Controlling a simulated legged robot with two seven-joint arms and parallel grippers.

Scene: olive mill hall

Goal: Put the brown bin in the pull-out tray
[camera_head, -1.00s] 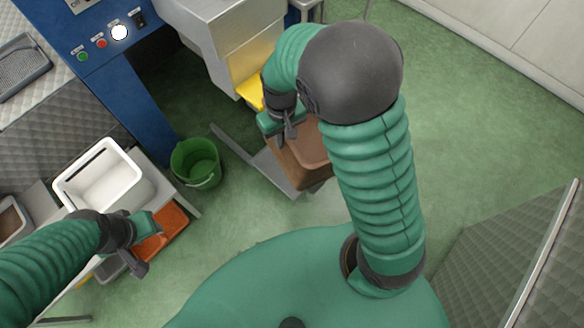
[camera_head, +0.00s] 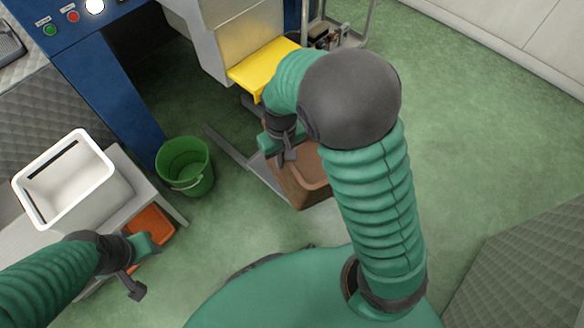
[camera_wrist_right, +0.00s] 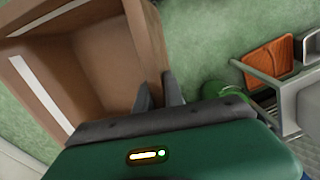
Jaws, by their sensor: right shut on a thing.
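The brown bin (camera_head: 303,180) hangs below my right gripper (camera_head: 286,157), which is shut on its rim. The bin is open-topped and partly hidden behind my right arm. The right wrist view shows the bin (camera_wrist_right: 105,65) looking empty inside, with the fingers (camera_wrist_right: 160,92) at its wall. A flat grey metal piece (camera_head: 232,150) on the floor beside the bin may be part of the pull-out tray; the bin hides some of it. My left gripper (camera_head: 138,268) is by the low table, and its finger gap is unclear.
A machine with a yellow lip (camera_head: 262,68) stands beyond the bin. A green bucket (camera_head: 186,168) stands to the left. A white tub (camera_head: 65,180) sits on the low table, with an orange crate (camera_head: 150,228) below. Green floor is open on the right.

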